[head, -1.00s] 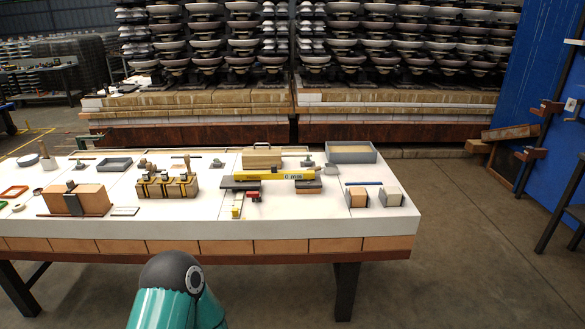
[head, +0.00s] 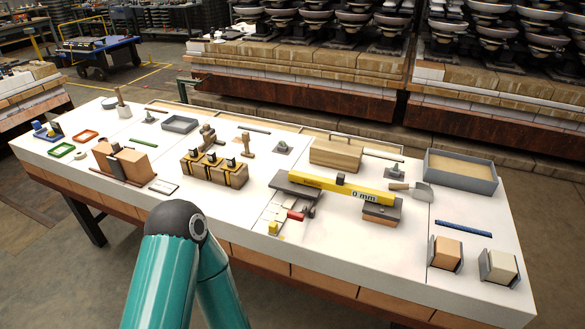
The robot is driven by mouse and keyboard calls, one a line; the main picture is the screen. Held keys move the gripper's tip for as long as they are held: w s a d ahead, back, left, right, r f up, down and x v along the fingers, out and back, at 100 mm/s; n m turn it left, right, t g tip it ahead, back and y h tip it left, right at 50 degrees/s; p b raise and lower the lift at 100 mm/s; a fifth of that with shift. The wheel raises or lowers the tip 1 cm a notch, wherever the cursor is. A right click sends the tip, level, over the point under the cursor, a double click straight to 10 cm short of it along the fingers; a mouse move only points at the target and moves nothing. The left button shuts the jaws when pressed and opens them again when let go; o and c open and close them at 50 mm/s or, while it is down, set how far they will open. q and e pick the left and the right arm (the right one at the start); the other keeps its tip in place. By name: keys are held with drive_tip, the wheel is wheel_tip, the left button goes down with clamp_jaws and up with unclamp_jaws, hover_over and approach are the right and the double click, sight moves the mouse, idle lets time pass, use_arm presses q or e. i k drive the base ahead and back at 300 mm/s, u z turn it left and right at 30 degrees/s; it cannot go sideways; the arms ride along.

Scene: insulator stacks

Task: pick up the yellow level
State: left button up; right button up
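The yellow level (head: 318,185) is a long bar marked "0 mm" on the right half of the white table (head: 232,205). Its left end rests on a dark grey flat plate (head: 302,193), and its right end lies at a grey-topped block (head: 381,212). A small dark piece (head: 340,179) sits on its top near the middle. Neither of my grippers is in view. Only a teal link of one of my arms shows at the bottom, apart from the level.
Behind the level are a wooden box (head: 336,153) and a grey tray (head: 460,178). A trowel (head: 418,191) lies by its right end. A red-handled tool (head: 296,215) is in front. Two clamped blocks (head: 445,253) stand at the right. Insulator stacks (head: 351,20) rise behind the table.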

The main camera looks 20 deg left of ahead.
sight(338, 185)
drive_tip(key=u, duration=0.35)
drive_tip(key=i, duration=0.8)
drive_tip(key=u, duration=0.6)
drive_tip(key=k, duration=0.8)
drive_tip(key=u, duration=0.15)
drive_tip(key=i, duration=0.8)
